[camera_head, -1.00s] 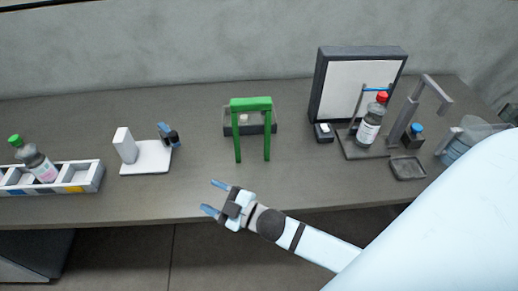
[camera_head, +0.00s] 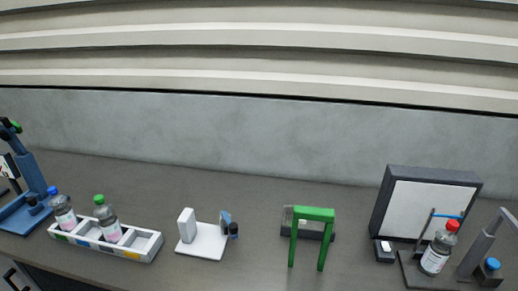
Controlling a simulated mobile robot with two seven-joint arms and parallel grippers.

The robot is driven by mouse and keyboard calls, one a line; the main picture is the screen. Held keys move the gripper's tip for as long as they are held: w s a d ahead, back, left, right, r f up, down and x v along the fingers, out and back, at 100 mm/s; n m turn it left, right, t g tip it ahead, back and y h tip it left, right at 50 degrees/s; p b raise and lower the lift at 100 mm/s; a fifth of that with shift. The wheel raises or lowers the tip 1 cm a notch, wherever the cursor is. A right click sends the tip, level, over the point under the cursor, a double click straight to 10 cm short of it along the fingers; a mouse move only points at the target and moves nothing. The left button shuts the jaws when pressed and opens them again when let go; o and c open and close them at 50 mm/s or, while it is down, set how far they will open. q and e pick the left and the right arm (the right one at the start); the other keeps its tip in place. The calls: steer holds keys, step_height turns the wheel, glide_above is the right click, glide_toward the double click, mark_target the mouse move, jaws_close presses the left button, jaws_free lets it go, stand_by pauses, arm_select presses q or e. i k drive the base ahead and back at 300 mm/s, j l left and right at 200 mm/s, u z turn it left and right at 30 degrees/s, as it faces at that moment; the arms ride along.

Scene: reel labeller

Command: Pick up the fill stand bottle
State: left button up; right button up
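A clear bottle with a red cap and white label (camera_head: 435,258) stands upright on a dark grey stand (camera_head: 420,277) at the right of the table. A thin post with a blue bar rises beside it, and a grey angled arm (camera_head: 484,246) stands to its right. Neither of my grippers shows in the current head view.
A white rack (camera_head: 143,246) at left holds a blue-capped bottle (camera_head: 64,212) and a green-capped bottle (camera_head: 107,221). A white device (camera_head: 203,240), a green arch (camera_head: 314,215) and a framed white panel (camera_head: 425,207) stand along the table (camera_head: 258,268). A blue machine (camera_head: 32,181) is far left.

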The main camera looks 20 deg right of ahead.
mark_target(438, 251)
steer(key=z, duration=2)
steer(key=l+u, duration=0.15)
steer(key=u, duration=0.3)
steer(key=l+u, duration=0.15)
steer(key=u, duration=0.3)
steer(key=l+u, duration=0.2)
steer(key=u, duration=0.25)
steer(key=l+u, duration=0.2)
steer(key=l, duration=0.15)
steer(key=k+l+u, duration=0.2)
steer(key=l, duration=0.15)
steer(key=l+u, duration=0.2)
steer(key=l, duration=0.15)
